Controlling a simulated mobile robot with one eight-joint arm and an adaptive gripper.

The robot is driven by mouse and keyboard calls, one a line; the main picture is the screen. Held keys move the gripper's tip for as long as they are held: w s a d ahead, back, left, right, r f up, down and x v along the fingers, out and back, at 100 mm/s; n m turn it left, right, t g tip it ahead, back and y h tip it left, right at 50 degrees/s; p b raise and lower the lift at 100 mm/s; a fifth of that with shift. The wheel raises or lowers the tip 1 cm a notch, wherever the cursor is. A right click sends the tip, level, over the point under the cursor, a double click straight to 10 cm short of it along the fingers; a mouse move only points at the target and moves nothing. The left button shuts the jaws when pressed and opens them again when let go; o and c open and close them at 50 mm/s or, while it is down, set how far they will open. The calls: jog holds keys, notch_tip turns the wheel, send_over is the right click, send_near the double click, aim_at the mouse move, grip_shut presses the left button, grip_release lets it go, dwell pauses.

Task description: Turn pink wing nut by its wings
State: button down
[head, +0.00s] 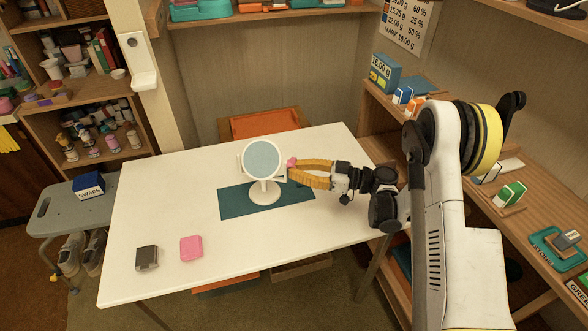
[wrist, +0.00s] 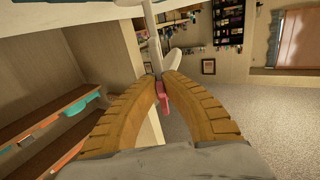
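A round white tabletop mirror (head: 263,158) stands upright on its white base. The pink wing nut (head: 291,162) is at the right side of its frame; in the wrist view the pink piece (wrist: 163,97) shows between my fingertips, by the white stand (wrist: 154,45). My gripper (head: 290,169) reaches in from the right with two curved orange fingers. In the wrist view its tips (wrist: 161,78) come together on the pink piece. The fingers hide part of the nut, so how its wings are angled is unclear.
The mirror stands on a teal mat (head: 232,205) on the white table (head: 150,215). A pink box (head: 191,248) and a grey box (head: 147,257) lie at the front left. An orange chair (head: 265,124) is behind the table. Wooden shelves (head: 475,165) stand to the right.

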dwell(0.3)
jog(key=c, duration=1.5)
grip_release()
jog(key=shift+c, duration=0.2)
jog(key=v, duration=1.2)
